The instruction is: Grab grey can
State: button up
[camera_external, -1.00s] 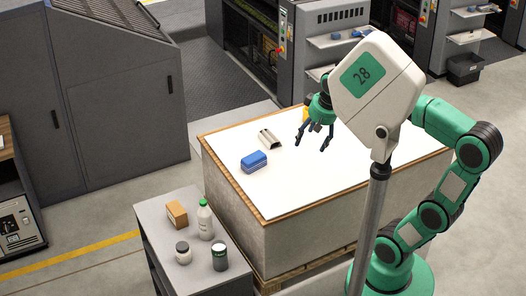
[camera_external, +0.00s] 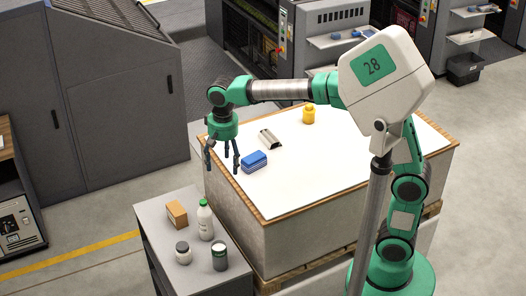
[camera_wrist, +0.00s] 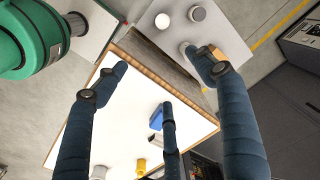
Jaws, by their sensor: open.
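A dark grey can (camera_external: 220,257) with a pale top and a green-and-white label stands upright on the small grey side table (camera_external: 178,276), at its front right. In the wrist view the can (camera_wrist: 162,20) shows near the top, seen from above. My gripper (camera_external: 222,168) is open and empty, pointing down. It is above the near-left part of the white-topped stack, beyond the side table and well apart from the can. In the wrist view my gripper (camera_wrist: 170,78) has its fingers spread, with nothing between them.
On the white-topped stack (camera_external: 330,165) lie a blue case (camera_external: 254,161), a silver piece (camera_external: 270,139) and a yellow container (camera_external: 309,114).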

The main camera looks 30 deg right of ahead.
send_over(220, 260)
jog(key=w, duration=0.3)
notch_tip(220, 260, down, 2)
jog(key=f, duration=2.1)
jog(key=d+f, duration=0.1)
jog(key=f, duration=1)
jog(key=shift+s, duration=0.1)
jog(key=shift+d+f, duration=0.1)
jog(key=shift+f, duration=0.45)
jog(key=shift+f, duration=0.1)
jog(key=shift+f+b, duration=0.6)
jog(key=shift+f, duration=3.6)
jog(key=shift+f+b, duration=0.65)
jog(key=shift+f, duration=1.95)
jog(key=shift+c, duration=0.3)
